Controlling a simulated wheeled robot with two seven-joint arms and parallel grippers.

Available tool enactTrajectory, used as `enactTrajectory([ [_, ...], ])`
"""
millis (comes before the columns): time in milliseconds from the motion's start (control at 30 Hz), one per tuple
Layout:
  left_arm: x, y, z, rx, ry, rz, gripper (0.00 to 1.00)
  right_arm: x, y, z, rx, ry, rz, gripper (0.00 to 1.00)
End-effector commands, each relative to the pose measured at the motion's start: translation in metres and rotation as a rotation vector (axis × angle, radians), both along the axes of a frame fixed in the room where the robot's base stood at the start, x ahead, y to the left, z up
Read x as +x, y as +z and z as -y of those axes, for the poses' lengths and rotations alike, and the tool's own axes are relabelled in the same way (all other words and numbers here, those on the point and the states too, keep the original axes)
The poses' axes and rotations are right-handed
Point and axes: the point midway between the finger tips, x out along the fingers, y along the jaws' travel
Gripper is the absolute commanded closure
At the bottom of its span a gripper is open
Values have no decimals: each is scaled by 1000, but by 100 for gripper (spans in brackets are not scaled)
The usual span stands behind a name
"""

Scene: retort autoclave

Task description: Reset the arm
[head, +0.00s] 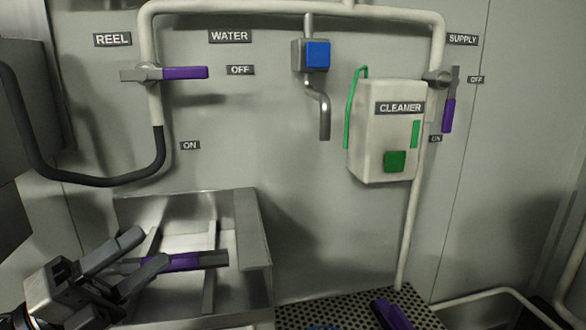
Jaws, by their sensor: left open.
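My left gripper (150,250) is at the lower left, with its two grey fingers spread apart and nothing seen between them. Its fingers reach over a metal basin (250,225) on the wall. A bar with a purple grip (188,261) shows just beyond the lower finger, over the basin; I cannot tell whether the finger touches it. My right gripper is not in view.
A purple-handled water lever (185,73) points sideways at OFF. A supply lever (449,115) hangs down toward ON. A white cleaner box (380,145), a blue-buttoned tap (317,54) and a black hose (100,180) are on the wall. A purple object (393,314) lies at the perforated plate (345,296).

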Motion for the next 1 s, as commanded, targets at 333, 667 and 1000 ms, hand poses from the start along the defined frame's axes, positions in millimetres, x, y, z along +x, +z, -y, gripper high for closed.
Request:
enactTrajectory([
  [333,-29,-250,10,-1059,394,-1257,46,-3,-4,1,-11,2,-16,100],
  [667,-102,-332,62,-1360,540,-1734,46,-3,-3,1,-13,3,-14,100],
  [1000,-103,-334,63,-1365,543,-1743,46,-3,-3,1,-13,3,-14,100],
])
